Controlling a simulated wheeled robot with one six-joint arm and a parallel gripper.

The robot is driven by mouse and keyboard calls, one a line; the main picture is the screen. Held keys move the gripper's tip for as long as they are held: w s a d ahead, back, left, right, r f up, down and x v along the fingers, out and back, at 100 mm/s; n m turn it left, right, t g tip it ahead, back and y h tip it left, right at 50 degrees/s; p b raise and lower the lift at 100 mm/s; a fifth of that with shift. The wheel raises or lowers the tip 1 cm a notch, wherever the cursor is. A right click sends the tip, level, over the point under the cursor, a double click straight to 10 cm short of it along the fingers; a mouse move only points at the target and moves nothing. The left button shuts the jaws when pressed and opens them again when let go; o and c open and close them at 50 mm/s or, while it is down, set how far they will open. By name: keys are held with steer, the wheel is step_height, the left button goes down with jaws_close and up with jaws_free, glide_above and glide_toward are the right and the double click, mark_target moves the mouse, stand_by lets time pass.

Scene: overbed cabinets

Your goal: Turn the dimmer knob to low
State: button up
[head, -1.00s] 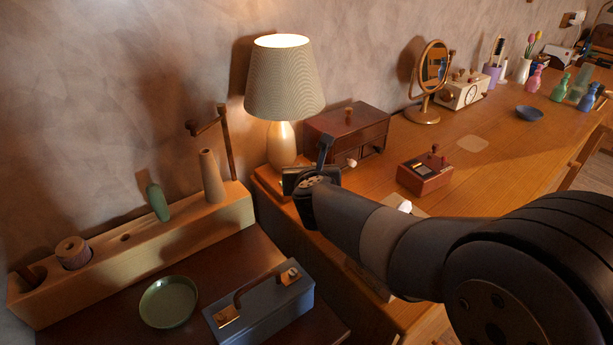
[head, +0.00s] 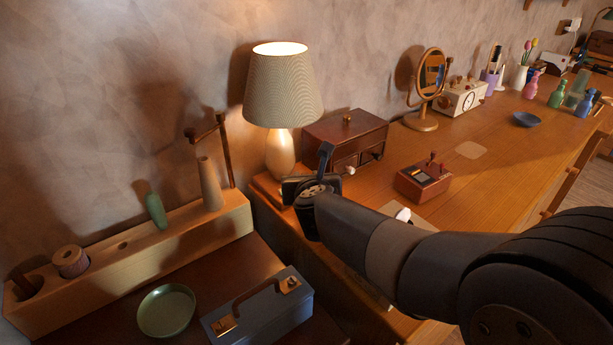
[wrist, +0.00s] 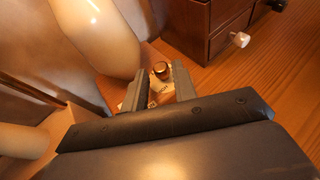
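The dimmer knob (wrist: 160,70) is a small round dark knob with a coppery rim on the wooden base of the lamp (wrist: 130,88), seen in the wrist view. My gripper (wrist: 158,72) is open, with its two fingers apart and the knob showing between and just beyond their tips. I cannot tell whether either finger touches it.
A dark red drawer box (head: 345,135) stands right behind my gripper. A small wooden box with pegs (head: 423,182) is to the right. At left are a wooden holder (head: 130,250), a green dish (head: 166,310) and a blue-grey box (head: 265,312). The desk's right middle is mostly clear.

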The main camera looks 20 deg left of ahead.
steer(key=v, duration=0.6)
steer(key=shift+s+d+p, duration=0.1)
steer(key=shift+s+p, duration=0.05)
steer(key=shift+p, duration=0.25)
steer(key=shift+o, duration=0.4)
